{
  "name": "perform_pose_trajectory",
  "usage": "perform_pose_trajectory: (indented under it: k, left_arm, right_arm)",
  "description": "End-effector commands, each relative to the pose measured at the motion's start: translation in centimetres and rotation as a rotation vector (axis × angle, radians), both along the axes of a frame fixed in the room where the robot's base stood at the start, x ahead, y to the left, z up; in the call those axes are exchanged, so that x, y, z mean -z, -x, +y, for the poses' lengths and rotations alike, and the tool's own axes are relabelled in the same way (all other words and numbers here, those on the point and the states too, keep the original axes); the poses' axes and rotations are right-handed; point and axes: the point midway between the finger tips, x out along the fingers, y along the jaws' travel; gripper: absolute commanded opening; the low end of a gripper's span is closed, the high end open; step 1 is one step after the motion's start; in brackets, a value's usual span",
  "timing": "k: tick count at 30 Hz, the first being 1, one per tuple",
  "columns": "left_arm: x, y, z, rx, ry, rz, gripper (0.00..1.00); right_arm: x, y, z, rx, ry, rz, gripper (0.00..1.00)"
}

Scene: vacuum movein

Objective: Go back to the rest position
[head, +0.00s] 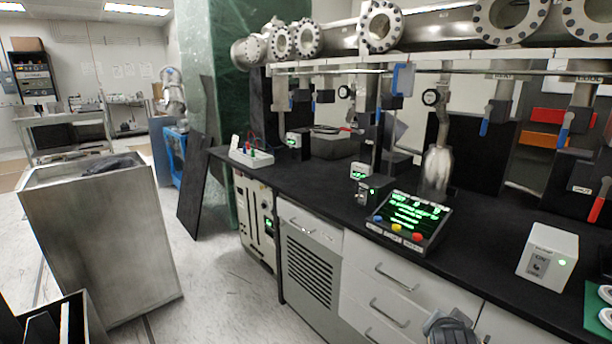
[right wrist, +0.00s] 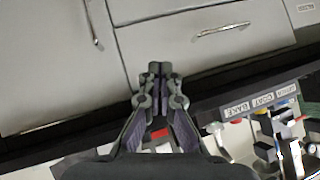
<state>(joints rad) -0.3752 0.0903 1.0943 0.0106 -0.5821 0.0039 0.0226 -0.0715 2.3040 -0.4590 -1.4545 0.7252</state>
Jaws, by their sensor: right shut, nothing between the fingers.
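My right gripper (right wrist: 159,70) is shut in the right wrist view, its fingertips together and empty. It is in front of the grey cabinet fronts (right wrist: 215,55), with nothing visibly touching it. In the head view a dark grey part of my right arm shows at the bottom edge, in front of the lower drawers (head: 385,312). My left gripper is not in either view.
A black bench (head: 330,187) carries a control panel (head: 408,221) with a green display and a white box (head: 547,252). Steel pipes with flanges (head: 381,25) run above. A metal cabinet (head: 100,240) stands at left; the floor between is clear.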

Motion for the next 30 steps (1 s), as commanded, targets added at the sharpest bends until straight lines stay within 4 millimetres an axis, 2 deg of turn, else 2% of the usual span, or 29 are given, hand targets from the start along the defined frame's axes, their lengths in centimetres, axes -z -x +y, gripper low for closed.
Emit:
perform_pose_trajectory:
  k: [1, 3, 6, 9, 15, 23, 26, 30]
  left_arm:
    - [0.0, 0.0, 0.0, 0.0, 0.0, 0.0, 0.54]
    - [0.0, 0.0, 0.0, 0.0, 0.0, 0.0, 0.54]
    - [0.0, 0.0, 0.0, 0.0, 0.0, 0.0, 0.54]
    - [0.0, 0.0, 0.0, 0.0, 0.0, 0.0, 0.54]
    - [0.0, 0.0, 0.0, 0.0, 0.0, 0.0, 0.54]
    - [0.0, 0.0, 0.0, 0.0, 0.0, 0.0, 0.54]
    - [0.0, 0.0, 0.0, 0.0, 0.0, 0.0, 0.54]
    - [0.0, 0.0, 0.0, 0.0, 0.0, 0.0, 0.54]
  right_arm:
    - [3.3, 2.3, 0.4, -0.094, 0.043, 0.115, 0.0]
    - [6.7, 5.2, 1.3, -0.229, 0.09, 0.248, 0.0]
    - [10.4, 9.1, 2.4, -0.402, 0.133, 0.4, 0.0]
    - [13.1, 12.8, 3.5, -0.56, 0.162, 0.52, 0.0]
    - [16.7, 20.0, 5.5, -0.856, 0.187, 0.706, 0.0]
    - [26.7, 18.6, 4.6, -0.855, 0.159, 0.747, 0.0]
    - [31.4, 18.9, 4.1, -0.851, 0.147, 0.766, 0.0]
    - [38.6, 20.5, 3.4, -0.845, 0.125, 0.795, 0.0]
